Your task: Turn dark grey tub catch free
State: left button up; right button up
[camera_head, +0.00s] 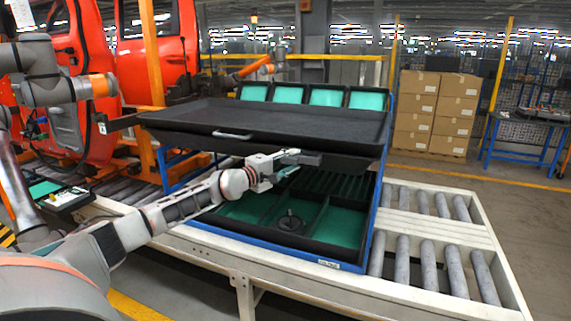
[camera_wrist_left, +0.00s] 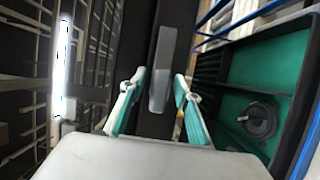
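The dark grey tub (camera_head: 270,121) is a wide shallow tray at the top of a blue-framed rack, with a light handle on its near edge. My left gripper (camera_head: 290,164) is just below its front edge. In the left wrist view, the two fingers of my left gripper (camera_wrist_left: 160,82) stand apart. A light grey bar (camera_wrist_left: 162,65), perhaps the catch, shows between their tips on a dark strip. A narrow dark gap shows on each side, and I cannot tell whether the fingers touch anything. My right gripper cannot be made out.
Below is an open black tray (camera_head: 326,252) with green compartments and a round black part (camera_head: 290,221). Small green-lined bins (camera_head: 289,95) stand behind the tub. Conveyor rollers (camera_head: 428,262) run right. A red vehicle body (camera_head: 140,62) stands left, stacked cartons (camera_head: 435,113) at the back.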

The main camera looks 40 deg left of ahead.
pick_arm(q)
jog(key=s+a, duration=0.1)
jog(key=s, duration=1)
jog(key=shift+s+a, duration=0.4)
jog(key=shift+r, duration=0.1)
dwell(0.3)
jog(key=s+d+f+n, duration=0.4)
jog(key=d+f+n, duration=0.2)
jog(key=f+n, duration=0.3)
jog(key=s+d+f+n+g, duration=0.1)
jog(key=s+d+f+n, duration=0.35)
jog(key=f+n, duration=0.35)
jog(key=s+d+f+n, duration=0.3)
jog(key=d+f+n, duration=0.3)
jog(key=f+n, duration=0.3)
jog(key=s+d+f+n+g, duration=0.6)
jog(key=s+d+f+n, duration=1.2)
jog(key=n, duration=0.7)
jog(key=s, duration=0.2)
jog(key=shift+s+n, duration=0.4)
jog(key=shift+a, duration=0.15)
jog(key=shift+c, duration=0.6)
